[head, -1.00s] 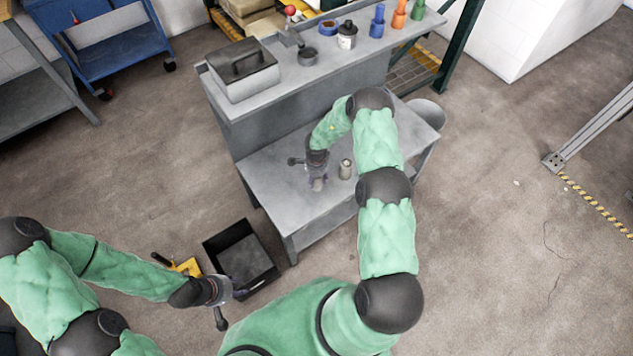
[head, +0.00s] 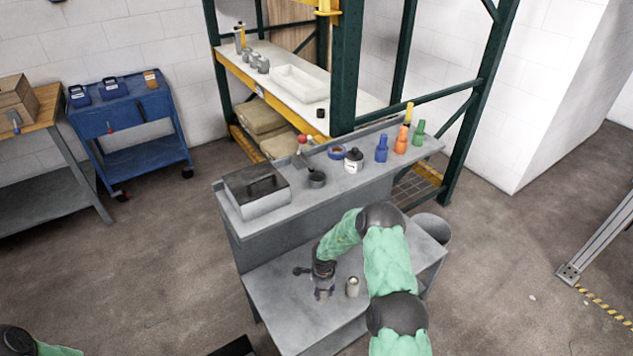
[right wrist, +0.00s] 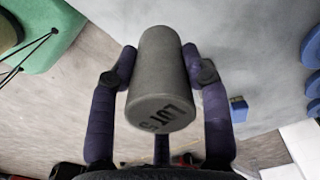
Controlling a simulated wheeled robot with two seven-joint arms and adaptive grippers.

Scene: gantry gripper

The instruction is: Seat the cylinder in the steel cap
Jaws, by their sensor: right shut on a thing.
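My right gripper (head: 323,292) is over the lower grey bench surface. It is shut on a grey cylinder, blurred there but clear in the right wrist view (right wrist: 162,80), where the fingers flank it and its near end face bears dark lettering. The head view does not show whether its far end touches the bench. A short, upright, greyish-beige round piece (head: 353,287) stands just right of the gripper, apart from it; I cannot tell whether it is the steel cap. My left gripper is outside the view; only part of that arm shows at bottom left.
The raised bench shelf holds a grey box (head: 256,190), a dark round cup (head: 317,179), a white jar (head: 353,160) and blue (head: 381,148), orange (head: 401,140) and green (head: 418,133) pieces. The lower bench is clear left of the gripper. A grey bin (head: 433,229) stands at right.

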